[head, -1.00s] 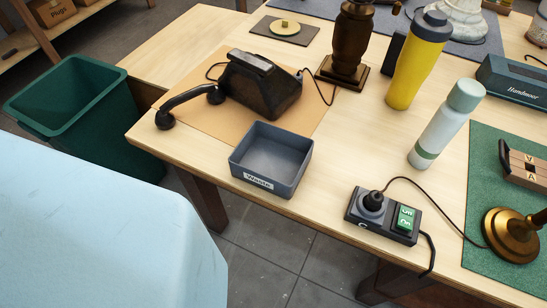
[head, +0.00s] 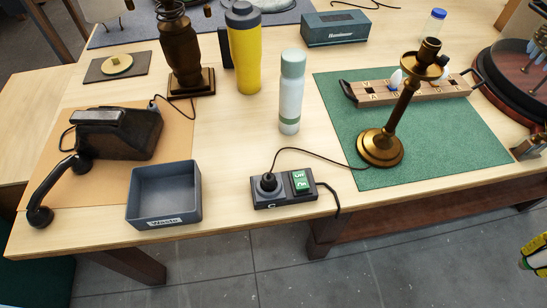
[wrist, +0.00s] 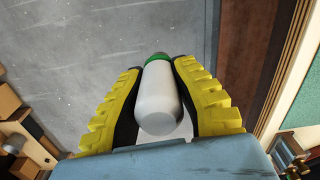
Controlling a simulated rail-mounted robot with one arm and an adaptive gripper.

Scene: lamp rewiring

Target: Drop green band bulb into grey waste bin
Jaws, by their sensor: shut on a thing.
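The grey waste bin (head: 165,213) is an open, square tray labelled "Waste" at the front left of the table in the head view; the part of its inside that shows looks empty. My gripper (wrist: 157,72) has yellow ribbed fingers and is shut on the green band bulb (wrist: 158,100) in the wrist view. The bulb has a white body and a green band at its far end, with grey floor behind it. In the head view, part of my gripper (head: 536,256) shows at the right edge, beyond the table's front edge and far from the bin.
A black telephone (head: 115,133) stands left of the bin. A socket block (head: 284,191) with a cord lies to its right. A brass lamp (head: 383,145) and a wooden rack (head: 440,92) stand on a green mat (head: 460,150). Pale and yellow bottles stand behind the block.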

